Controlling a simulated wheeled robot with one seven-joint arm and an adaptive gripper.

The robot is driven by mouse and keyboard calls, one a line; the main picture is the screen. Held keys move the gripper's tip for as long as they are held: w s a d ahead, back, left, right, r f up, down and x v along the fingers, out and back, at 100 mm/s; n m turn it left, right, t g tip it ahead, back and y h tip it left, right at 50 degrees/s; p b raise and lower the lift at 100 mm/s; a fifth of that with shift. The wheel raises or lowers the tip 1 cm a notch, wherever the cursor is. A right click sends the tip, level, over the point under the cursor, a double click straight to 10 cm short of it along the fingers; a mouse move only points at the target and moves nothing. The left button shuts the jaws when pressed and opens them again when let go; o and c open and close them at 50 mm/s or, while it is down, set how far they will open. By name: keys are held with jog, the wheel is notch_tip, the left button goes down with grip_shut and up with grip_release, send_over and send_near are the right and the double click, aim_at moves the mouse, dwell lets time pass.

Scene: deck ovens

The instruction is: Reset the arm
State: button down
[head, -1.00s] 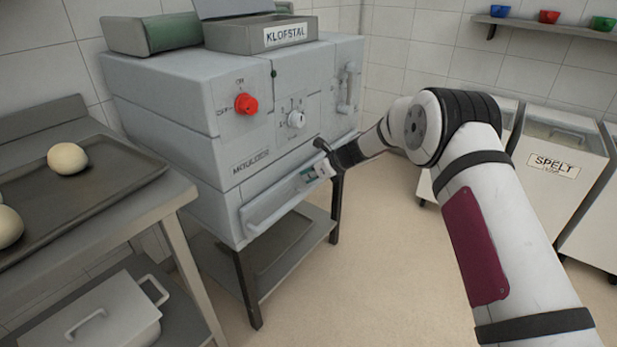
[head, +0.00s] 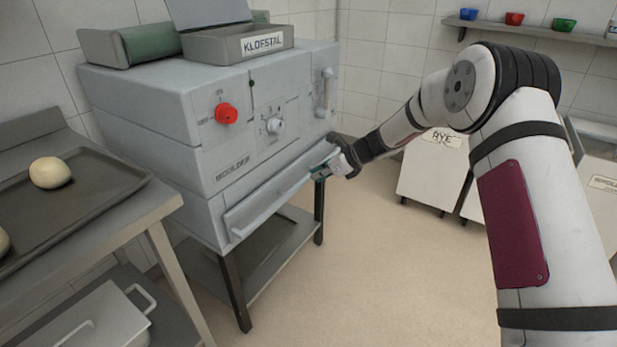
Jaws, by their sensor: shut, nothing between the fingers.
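My arm reaches in from the right, bent at a black-banded elbow, and slopes down toward the grey deck oven (head: 200,130). My gripper (head: 318,174) is shut and empty, in front of the right part of the oven's long lower front panel (head: 270,196). The fingertips are small and partly hidden in the picture; I cannot tell whether they touch the panel. The red knob (head: 227,114) and a white dial (head: 275,126) are on the oven's front, above and to the left of the gripper.
A metal table (head: 158,200) with a dark tray (head: 120,178) and dough balls (head: 50,172) stands at left. A lidded pan (head: 95,325) is below it. White bins, one marked RYE (head: 430,172), stand behind the arm. Open floor (head: 390,260) lies right of the oven.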

jog(key=s+d+r+n+g+h, duration=0.1)
jog(key=s+d+r+n, duration=0.2)
jog(key=s+r+n, duration=0.55)
jog(key=s+d+r+n+g+h, duration=0.2)
jog(key=s+d+r+n, duration=0.2)
jog(key=s+r, duration=0.9)
jog(key=s+d+f+n+h, duration=0.15)
jog(key=s+d+n, duration=0.3)
jog(key=s, duration=0.75)
jog(key=s+d+n+h, duration=0.25)
jog(key=s+d, duration=0.25)
jog(key=s, duration=0.7)
jog(key=s+d+f+n+h, duration=0.15)
jog(key=s+d+n, duration=0.3)
jog(key=s, duration=0.75)
notch_tip(320, 180, up, 20)
jog(key=t+p, duration=0.2)
jog(key=p, duration=1.5)
jog(key=shift+f, duration=0.15)
jog(key=shift+w, duration=0.1)
